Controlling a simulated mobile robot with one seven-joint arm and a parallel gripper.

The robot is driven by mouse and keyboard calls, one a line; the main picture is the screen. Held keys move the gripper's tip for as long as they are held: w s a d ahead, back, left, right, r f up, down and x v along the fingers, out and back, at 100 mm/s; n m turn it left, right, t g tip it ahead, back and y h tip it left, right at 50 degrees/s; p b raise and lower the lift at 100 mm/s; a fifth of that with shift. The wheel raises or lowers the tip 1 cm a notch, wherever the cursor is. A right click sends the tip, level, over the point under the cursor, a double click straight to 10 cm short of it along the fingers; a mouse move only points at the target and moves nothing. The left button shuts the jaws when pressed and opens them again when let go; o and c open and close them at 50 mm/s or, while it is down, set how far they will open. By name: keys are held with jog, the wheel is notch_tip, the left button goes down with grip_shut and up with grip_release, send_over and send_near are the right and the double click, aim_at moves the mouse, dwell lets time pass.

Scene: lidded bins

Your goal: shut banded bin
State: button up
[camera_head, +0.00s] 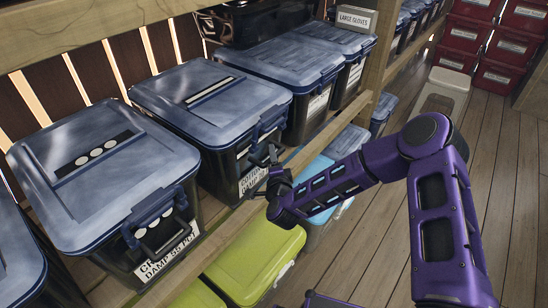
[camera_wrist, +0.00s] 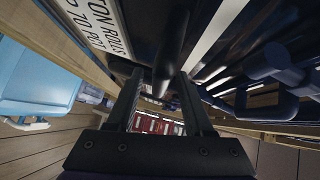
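The banded bin (camera_head: 212,88) is a dark bin with a blue-grey lid that has a pale stripe in a dark strip. My gripper (camera_head: 273,168) is in front of the bin's front face, below the latch. In the wrist view my gripper (camera_wrist: 163,88) has its fingers apart, with a dark bar (camera_wrist: 170,50) beyond and between the tips. Contact with it is unclear.
A bin with three dots (camera_head: 100,170) stands left of it, and another lidded bin (camera_head: 290,60) stands right. A wooden post (camera_head: 388,50) rises farther right. Lime (camera_head: 255,258) and light-blue (camera_head: 318,172) bins sit below. Red bins stand at the back; the wooden floor at right is open.

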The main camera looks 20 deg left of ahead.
jog(key=p+v, duration=0.1)
jog(key=v, duration=1.6)
jog(key=shift+s+d, duration=0.15)
jog(key=shift+s, duration=0.05)
